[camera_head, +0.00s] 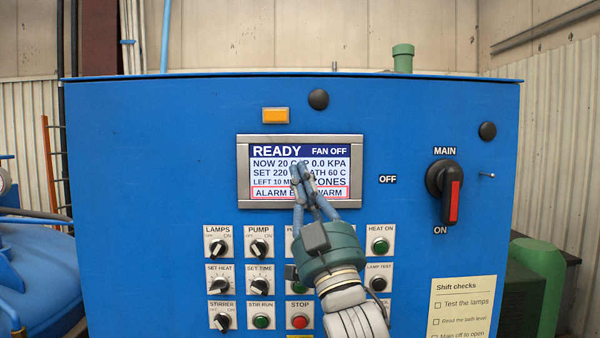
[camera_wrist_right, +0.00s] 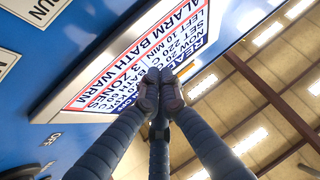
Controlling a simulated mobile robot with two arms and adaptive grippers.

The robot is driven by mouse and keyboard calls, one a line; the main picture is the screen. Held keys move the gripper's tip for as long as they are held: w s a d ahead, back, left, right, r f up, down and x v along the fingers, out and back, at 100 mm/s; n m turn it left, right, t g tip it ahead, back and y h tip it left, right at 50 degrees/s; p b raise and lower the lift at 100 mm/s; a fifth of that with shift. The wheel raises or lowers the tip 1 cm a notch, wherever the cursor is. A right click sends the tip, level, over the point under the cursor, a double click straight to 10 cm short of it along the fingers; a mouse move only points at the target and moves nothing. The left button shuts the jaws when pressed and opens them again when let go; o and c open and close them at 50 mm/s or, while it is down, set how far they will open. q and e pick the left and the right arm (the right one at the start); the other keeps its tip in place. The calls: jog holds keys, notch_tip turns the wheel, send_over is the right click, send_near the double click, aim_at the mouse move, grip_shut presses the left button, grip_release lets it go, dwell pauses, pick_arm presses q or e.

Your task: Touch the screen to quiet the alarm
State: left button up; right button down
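The screen (camera_head: 262,178) sits in a grey frame on the blue panel. It reads READY and FAN OFF, with a red-outlined alarm line along its bottom. In the right wrist view the screen (camera_wrist_right: 130,58) appears rotated, and that line reads ALARM BATH WARM. My right gripper (camera_head: 297,170) is in front of the screen, its fingers pointing up and covering part of the text. In the right wrist view its fingertips (camera_wrist_right: 160,95) are together with nothing between them. I cannot tell whether they touch the screen. My left gripper is out of view.
Around the screen are an orange lamp (camera_head: 275,115), the MAIN switch (camera_head: 446,186) with a red mark, and rows of knobs and buttons below, such as the red STOP button (camera_head: 299,321). My right arm hides some of these. A checklist (camera_head: 463,306) is at lower right.

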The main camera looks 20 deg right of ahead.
jog(key=shift+s, duration=0.1)
jog(key=shift+s+a+f, duration=0.1)
jog(key=shift+s+a, duration=0.05)
jog(key=shift+s, duration=0.35)
jog(key=s, duration=0.2)
jog(key=s+a, duration=0.1)
jog(key=s, duration=0.1)
jog(key=shift+s+a, duration=0.2)
jog(key=shift+s, duration=0.2)
dwell(0.6)
